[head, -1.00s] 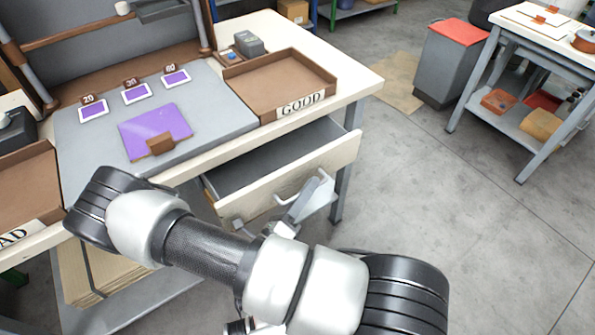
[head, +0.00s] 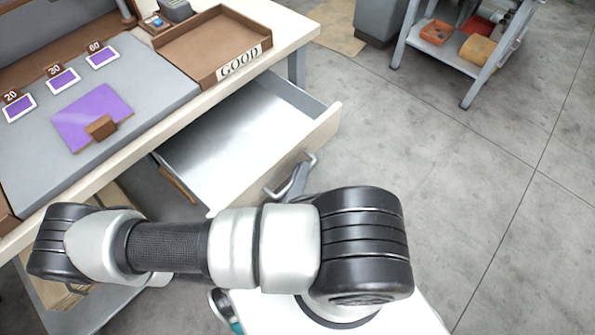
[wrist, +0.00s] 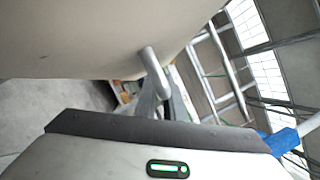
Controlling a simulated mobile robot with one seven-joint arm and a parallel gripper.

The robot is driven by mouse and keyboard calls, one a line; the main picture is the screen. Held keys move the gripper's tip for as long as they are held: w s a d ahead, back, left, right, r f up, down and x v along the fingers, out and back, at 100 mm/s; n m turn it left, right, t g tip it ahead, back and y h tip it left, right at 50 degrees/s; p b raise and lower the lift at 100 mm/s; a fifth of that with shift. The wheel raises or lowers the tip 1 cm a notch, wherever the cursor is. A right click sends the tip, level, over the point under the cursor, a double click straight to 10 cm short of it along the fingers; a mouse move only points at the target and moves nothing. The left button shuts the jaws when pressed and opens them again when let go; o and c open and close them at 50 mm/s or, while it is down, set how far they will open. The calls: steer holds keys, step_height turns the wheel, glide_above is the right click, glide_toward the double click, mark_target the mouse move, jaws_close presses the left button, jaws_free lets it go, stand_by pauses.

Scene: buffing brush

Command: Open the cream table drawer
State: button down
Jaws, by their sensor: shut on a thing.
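The cream table drawer (head: 322,128) is pulled well out from under the worktable, and its pale, empty inside is in plain view. The silver bar handle (head: 311,156) is on its front face. My gripper (head: 291,181) is shut on the handle, partly hidden behind my arm in the head view. In the wrist view the drawer front (wrist: 95,35) fills the upper left. The handle (wrist: 152,66) sticks out from it, between my gripper's fingers (wrist: 163,98).
A brown tray (head: 208,47) marked GOOD stands on the table above the drawer. A purple sheet (head: 85,112) lies on the grey mat (head: 150,103). A shelved cart (head: 470,55) stands at the back right. The floor (head: 450,190) right of the drawer is clear.

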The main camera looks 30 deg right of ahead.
steer(key=c, duration=2.1)
jaws_free()
steer(key=shift+a, duration=0.1)
steer(key=v, duration=1.7)
steer(key=shift+a+f, duration=0.1)
steer(key=shift+a, duration=0.05)
